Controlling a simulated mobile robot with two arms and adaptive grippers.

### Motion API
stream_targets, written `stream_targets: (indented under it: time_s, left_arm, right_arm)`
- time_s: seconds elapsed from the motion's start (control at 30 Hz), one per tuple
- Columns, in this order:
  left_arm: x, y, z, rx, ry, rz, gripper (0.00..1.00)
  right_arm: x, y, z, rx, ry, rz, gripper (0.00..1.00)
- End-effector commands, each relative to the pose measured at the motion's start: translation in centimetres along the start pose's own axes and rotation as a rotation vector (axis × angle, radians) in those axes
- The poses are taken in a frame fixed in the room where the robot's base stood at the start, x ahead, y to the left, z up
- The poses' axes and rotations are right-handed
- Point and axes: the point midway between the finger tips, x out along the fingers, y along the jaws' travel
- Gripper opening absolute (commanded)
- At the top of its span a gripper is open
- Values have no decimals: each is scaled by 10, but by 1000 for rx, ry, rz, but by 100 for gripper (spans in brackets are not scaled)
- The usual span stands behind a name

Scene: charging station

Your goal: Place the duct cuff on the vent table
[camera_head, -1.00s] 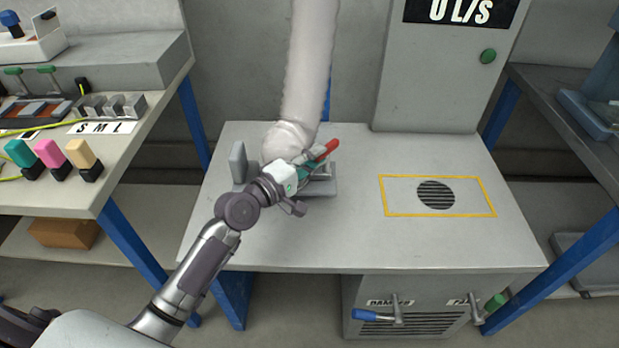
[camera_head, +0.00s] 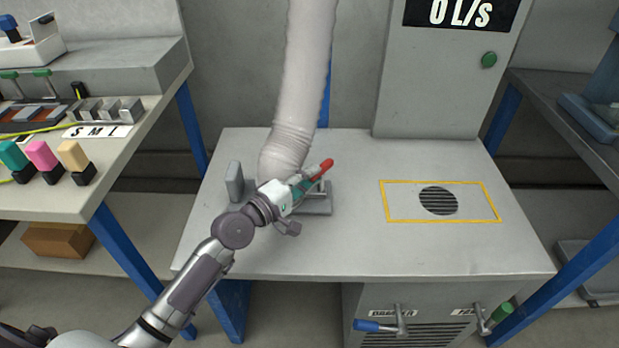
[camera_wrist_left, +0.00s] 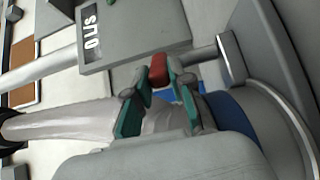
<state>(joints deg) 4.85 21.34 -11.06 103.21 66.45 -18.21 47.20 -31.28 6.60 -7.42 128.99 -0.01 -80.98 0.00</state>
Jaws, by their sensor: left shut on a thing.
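A pale ribbed duct hose (camera_head: 303,80) hangs down to the left half of the grey vent table (camera_head: 330,250). Its lower end, where the cuff would be, is behind my left gripper, so I cannot make out the cuff clearly. My left gripper (camera_head: 310,184) is shut on a red clamp handle (camera_head: 326,165) beside the hose end. In the left wrist view the teal fingers (camera_wrist_left: 153,92) close around the red handle (camera_wrist_left: 158,69). A grey clamp base (camera_head: 318,204) sits under it. A round black vent grille (camera_head: 438,201) lies inside a yellow outline on the table's right.
A grey upright plate (camera_head: 235,182) stands left of the hose end. A grey cabinet (camera_head: 432,95) with a "0 L/S" display and green button stands behind the table. Side benches flank it. A blue-handled lever (camera_head: 375,326) is below the front edge. The table around the grille is clear.

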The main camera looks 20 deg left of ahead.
Motion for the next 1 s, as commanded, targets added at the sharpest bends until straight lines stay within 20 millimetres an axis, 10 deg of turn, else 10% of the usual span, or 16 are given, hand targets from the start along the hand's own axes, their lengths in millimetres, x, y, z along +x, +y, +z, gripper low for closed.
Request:
stream_targets:
  time_s: [0.17,0.2,0.33,0.7,1.0]
  left_arm:
    - [0,0,0,2,0,2,0]
    - [0,-1,0,0,0,0,28]
    - [0,-1,0,0,0,0,47]
    - [-1,1,0,0,0,0,47]
    - [-60,-2,1,3,-2,-5,47]
  right_arm:
    - [-3,0,0,0,2,0,44]
    - [-4,0,-1,0,2,0,44]
    - [-3,0,0,1,0,0,44]
    - [-3,0,-1,1,3,0,44]
    - [1,0,3,1,-10,0,44]
